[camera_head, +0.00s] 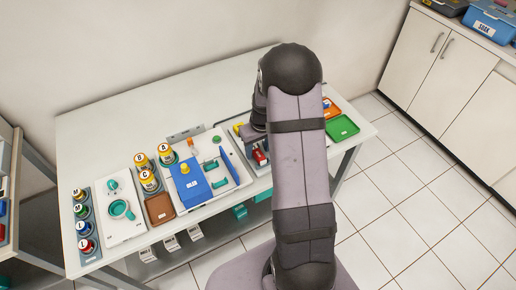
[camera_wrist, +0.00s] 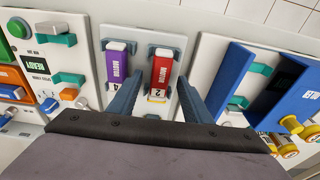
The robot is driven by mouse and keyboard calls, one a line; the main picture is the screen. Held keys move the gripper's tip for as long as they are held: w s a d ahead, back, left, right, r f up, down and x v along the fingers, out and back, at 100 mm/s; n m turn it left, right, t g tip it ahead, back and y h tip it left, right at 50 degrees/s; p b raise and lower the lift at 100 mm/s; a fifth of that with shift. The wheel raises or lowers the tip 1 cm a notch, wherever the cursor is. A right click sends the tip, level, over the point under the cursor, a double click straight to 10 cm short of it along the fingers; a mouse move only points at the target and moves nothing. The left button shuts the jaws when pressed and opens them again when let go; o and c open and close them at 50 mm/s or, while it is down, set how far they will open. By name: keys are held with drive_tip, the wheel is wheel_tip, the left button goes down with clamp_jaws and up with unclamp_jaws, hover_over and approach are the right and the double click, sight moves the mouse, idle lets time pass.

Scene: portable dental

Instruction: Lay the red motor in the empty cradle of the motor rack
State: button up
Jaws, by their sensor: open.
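The red motor (camera_wrist: 161,69), labelled MOTOR with a 2 on its lower end, lies lengthwise in the right-hand cradle of the motor rack (camera_wrist: 140,58) in the wrist view. A purple motor (camera_wrist: 117,65) lies in the cradle to its left. I see no empty cradle; the lower part of the rack is hidden by my gripper. My gripper (camera_wrist: 159,82) is open, its fingers on either side of the red motor with gaps between. In the head view the red motor (camera_head: 259,157) shows just below my gripper, and my arm hides much of the rack.
A panel with a green button (camera_wrist: 18,28) and teal brackets is at left. In the head view, yellow-capped jars (camera_head: 148,180), a brown tray (camera_head: 159,209) and a green tray (camera_head: 342,128) stand on the table.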

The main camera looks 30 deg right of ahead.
drive_tip(key=shift+s+r+b, duration=0.2)
drive_tip(key=shift+r+b, duration=0.1)
drive_tip(key=shift+r, duration=0.9)
drive_tip(key=shift+s+r+b, duration=0.2)
drive_tip(key=shift+r+b, duration=0.1)
drive_tip(key=shift+r, duration=0.9)
drive_tip(key=shift+s+r+b, duration=0.2)
drive_tip(key=shift+r+b, duration=0.1)
drive_tip(key=shift+r, duration=0.9)
drive_tip(key=shift+m, duration=0.7)
drive_tip(key=s+a+f+m+g, duration=0.1)
drive_tip(key=s+a+f+g, duration=0.1)
drive_tip(key=s, duration=0.5)
drive_tip(key=s+a+f+m+g, duration=0.1)
drive_tip(key=s+a+f+m, duration=0.15)
drive_tip(key=s, duration=0.35)
drive_tip(key=s+a+r+n+t, duration=0.1)
drive_tip(key=s+a+r+n, duration=0.4)
drive_tip(key=a, duration=0.5)
drive_tip(key=shift+s+r, duration=0.45)
drive_tip(key=shift+r, duration=0.1)
